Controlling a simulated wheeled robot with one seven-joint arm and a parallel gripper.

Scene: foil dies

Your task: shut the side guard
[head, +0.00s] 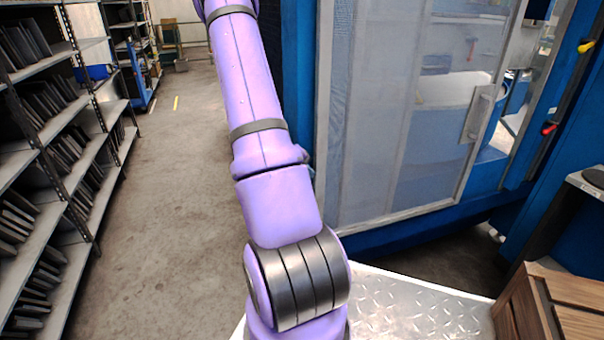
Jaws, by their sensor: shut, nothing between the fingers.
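The side guard (395,130) is a grey framed, see-through mesh panel on the blue machine at the right of the head view. Its pale upright handle (478,113) is near its right edge. To the right of that edge is an open gap, through which the machine's inside shows. The guard stands partly open. My purple arm rises in front of the machine's left side and leaves the picture at the top. My gripper is out of view, so its place relative to the handle is hidden.
A diamond-plate metal platform (405,304) lies in front of the machine, with a wooden crate (562,305) at the lower right. Shelves of dark plates (45,150) line the left side. The concrete aisle (175,200) between them is clear. Yellow and red knobs (549,128) are on the right-hand blue post.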

